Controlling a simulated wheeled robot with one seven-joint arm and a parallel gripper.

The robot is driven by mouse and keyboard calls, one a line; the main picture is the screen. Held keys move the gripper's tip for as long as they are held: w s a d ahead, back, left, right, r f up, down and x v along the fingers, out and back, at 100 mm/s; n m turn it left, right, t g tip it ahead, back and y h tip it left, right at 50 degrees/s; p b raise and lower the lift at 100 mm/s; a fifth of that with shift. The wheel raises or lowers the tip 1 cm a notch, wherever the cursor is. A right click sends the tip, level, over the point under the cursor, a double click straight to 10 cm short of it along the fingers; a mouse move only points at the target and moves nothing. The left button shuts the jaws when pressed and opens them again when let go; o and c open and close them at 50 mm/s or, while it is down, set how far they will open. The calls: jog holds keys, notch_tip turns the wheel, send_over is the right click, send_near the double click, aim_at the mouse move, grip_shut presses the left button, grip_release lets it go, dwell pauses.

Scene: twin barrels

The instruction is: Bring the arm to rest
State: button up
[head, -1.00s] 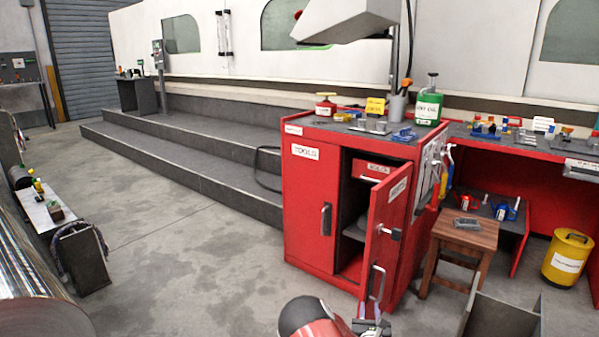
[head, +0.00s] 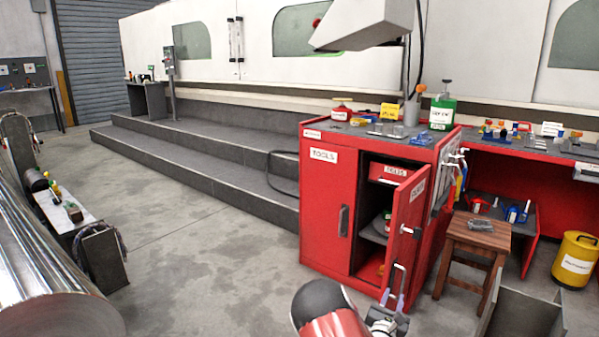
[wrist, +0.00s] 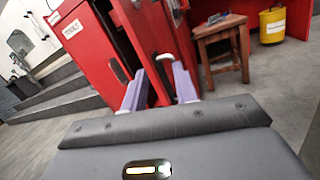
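My gripper (wrist: 158,88) shows in the wrist view with its two purple fingers apart. It is at the lower front of the red cabinet's open door (head: 408,225), by the door's pale metal handle (head: 397,282). In the head view my gripper (head: 388,302) is low, just below that handle. The handle's end lies near the fingertips; I cannot tell whether they touch. The red tool cabinet (head: 328,215) has its left door shut and its right door ajar, with a drawer and shelf inside.
A wooden stool (head: 474,238) stands right of the cabinet. A grey open box (head: 520,318) is at the lower right, and a yellow canister (head: 576,258) beyond. Grey steps (head: 200,160) run behind. The floor (head: 190,260) left of the cabinet is clear.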

jog(key=s+d+r+m+g+h, duration=0.4)
jog(key=s+d+r+m+g, duration=0.15)
jog(key=s+r+m, duration=0.2)
jog(key=s+d+r+m+g+h, duration=0.4)
jog(key=s+r+m+g, duration=0.3)
jog(key=m, duration=0.2)
jog(key=s+a+r+m+g+y, duration=0.1)
jog(key=s+r+m+g+y, duration=0.2)
jog(key=s, duration=0.4)
jog(key=s+a+m+g+y, duration=0.2)
jog(key=s+m+y, duration=0.15)
jog(key=s, duration=0.25)
jog(key=s+a+r+m+t+y, duration=0.2)
jog(key=s+a+y, duration=0.3)
jog(key=a, duration=0.4)
jog(key=s+a+r+m+t+y, duration=0.3)
jog(key=s+a+y, duration=0.2)
jog(key=s+a, duration=0.2)
jog(key=shift+s+a+m+t, duration=0.3)
jog(key=shift+s+a+t, duration=0.1)
jog(key=shift+a, duration=0.8)
